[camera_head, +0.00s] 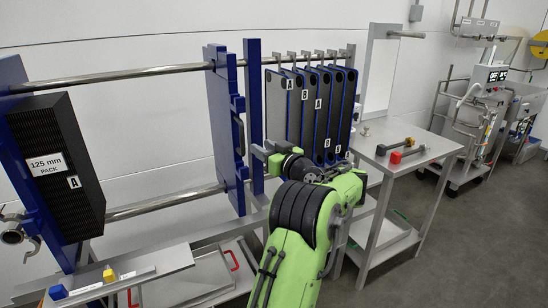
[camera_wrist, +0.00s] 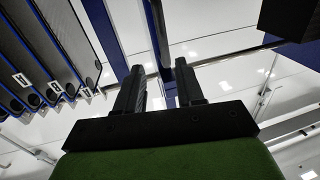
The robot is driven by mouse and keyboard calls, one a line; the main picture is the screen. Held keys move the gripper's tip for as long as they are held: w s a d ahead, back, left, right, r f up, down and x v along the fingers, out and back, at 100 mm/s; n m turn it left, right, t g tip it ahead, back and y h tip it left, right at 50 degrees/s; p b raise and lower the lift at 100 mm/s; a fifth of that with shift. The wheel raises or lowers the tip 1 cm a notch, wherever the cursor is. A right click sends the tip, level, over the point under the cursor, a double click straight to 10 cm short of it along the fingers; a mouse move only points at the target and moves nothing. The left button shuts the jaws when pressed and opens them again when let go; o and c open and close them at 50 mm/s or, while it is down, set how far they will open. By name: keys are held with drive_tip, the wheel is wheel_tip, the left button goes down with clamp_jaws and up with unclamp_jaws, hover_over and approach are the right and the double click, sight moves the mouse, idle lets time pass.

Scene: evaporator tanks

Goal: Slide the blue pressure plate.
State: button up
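The blue pressure plate (camera_head: 224,130) stands upright on two horizontal steel rails, left of centre in the head view. A dark handle (camera_head: 238,134) is on its right side. My gripper (camera_head: 262,150) is just right of the plate's handle, in front of a blue upright (camera_head: 253,110). Contact with the handle cannot be made out.
A black 125 mm pack (camera_head: 85,160) sits against the blue end plate (camera_head: 12,80) at left. Several black and blue plates (camera_head: 310,105) hang right of my gripper. A steel table (camera_head: 410,160) with two tools stands further right. Grey floor (camera_head: 480,240) is clear there.

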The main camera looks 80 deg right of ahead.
drive_tip(key=v, duration=0.5)
idle(0.5)
